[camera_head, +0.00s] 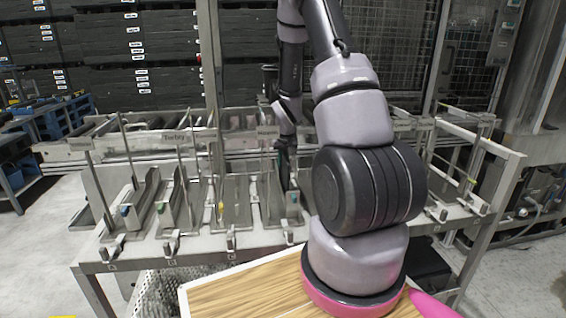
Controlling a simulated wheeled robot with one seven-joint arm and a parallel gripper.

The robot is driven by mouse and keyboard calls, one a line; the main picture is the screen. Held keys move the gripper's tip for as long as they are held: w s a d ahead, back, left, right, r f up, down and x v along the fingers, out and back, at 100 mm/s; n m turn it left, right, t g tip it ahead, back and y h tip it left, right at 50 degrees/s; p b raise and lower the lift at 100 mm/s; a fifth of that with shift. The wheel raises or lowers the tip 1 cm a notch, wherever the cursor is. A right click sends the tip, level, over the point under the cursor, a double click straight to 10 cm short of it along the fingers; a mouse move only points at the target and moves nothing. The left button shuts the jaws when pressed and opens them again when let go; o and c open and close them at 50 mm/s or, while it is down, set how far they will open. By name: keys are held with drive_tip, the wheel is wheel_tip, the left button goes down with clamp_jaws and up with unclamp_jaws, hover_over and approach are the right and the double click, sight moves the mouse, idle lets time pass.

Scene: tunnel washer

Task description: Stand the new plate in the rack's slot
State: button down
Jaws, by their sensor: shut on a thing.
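The rack (250,238) is a pale metal bench with a row of several upright plate holders. My gripper (284,158) is small and dark at the far end of my arm, pointing down over a holder right of the middle. It is shut on a thin dark piece, which I take to be the new plate (285,180), held roughly upright at this holder (272,212). The fingertips are too small to make out clearly. I cannot tell whether the plate's lower edge is inside the slot or just above it. My arm hides the holders to the right.
Thin upright rods (184,175) and small front clamps (170,243) stand along the rack. A wooden board (235,290) lies in front, under my arm's base. Blue shelving (68,120) stands at left, and a wire fence (390,50) behind. Floor at left is clear.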

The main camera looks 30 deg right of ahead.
drive_tip(key=shift+f, duration=0.3)
drive_tip(key=c, duration=0.8)
unclamp_jaws()
drive_tip(key=shift+c, duration=0.2)
